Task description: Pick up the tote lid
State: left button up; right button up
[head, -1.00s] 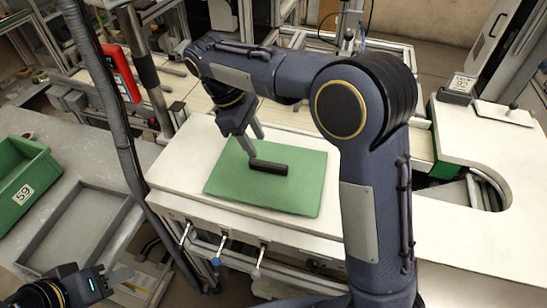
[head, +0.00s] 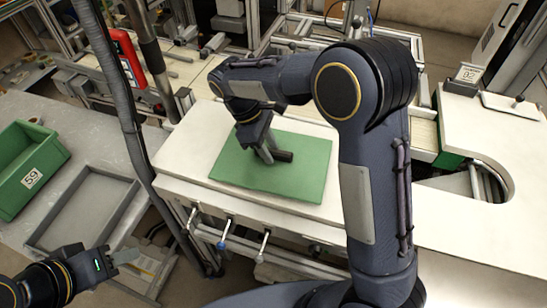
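The tote lid (head: 232,170) is a flat green plate lying on the white worktop, with a dark bar handle (head: 285,156) near its middle. My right gripper (head: 268,156) reaches down to this handle, its fingers at the handle's left part. The fingers and wrist hide part of the handle, and whether they are closed on it cannot be made out. The lid lies flat. My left gripper (head: 126,256) is at the lower left, away from the lid and near the grey tray, with nothing visible in it. Its finger gap does not show.
A green tote (head: 42,182) marked 59 stands on the left bench beside a shallow grey tray (head: 120,213). A grey post (head: 138,165) rises between bench and worktop. A white plate with a knob (head: 500,103) lies at right.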

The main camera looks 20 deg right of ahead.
grip_shut()
jog(key=shift+r, duration=0.1)
